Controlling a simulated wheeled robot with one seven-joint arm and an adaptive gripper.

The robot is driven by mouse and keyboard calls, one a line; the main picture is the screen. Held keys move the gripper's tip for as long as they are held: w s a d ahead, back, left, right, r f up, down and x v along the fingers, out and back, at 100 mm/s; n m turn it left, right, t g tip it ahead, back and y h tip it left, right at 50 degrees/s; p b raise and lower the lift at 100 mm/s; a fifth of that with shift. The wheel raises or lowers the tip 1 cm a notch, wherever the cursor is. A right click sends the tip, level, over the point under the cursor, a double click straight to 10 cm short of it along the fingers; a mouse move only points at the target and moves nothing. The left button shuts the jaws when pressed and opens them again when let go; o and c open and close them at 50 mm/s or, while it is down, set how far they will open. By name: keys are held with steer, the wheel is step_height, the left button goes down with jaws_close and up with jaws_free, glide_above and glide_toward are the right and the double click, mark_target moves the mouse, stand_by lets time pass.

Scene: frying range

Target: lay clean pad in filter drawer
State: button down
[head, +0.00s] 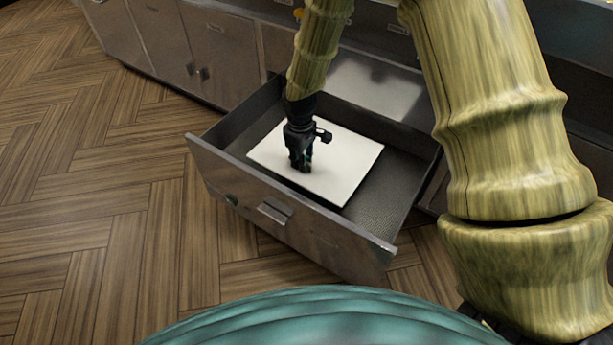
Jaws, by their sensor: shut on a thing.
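The clean pad (345,162) is a flat white square, seen inside the open filter drawer (255,204). It appears to lie flat, or nearly so, over the drawer's dark mesh floor, with floor showing to its right. My gripper (301,168) points down over the left-middle part of the pad, inside the drawer's outline. It is shut on the pad. The fingertips hide the exact place of the grip. I cannot tell whether the whole pad touches the drawer floor.
The drawer stands pulled out from a row of steel cabinets (225,55). Its front panel has a handle (274,212). Wood-patterned floor (90,200) is clear to the left. My arm crosses the right side and hides part of the range.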

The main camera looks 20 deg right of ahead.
steer(key=shift+f+b, duration=1.3)
steer(key=shift+f, duration=2.45)
steer(key=shift+f, duration=0.1)
steer(key=c, duration=1.5)
jaws_free()
step_height(320, 180, up, 12)
steer(key=p, duration=0.5)
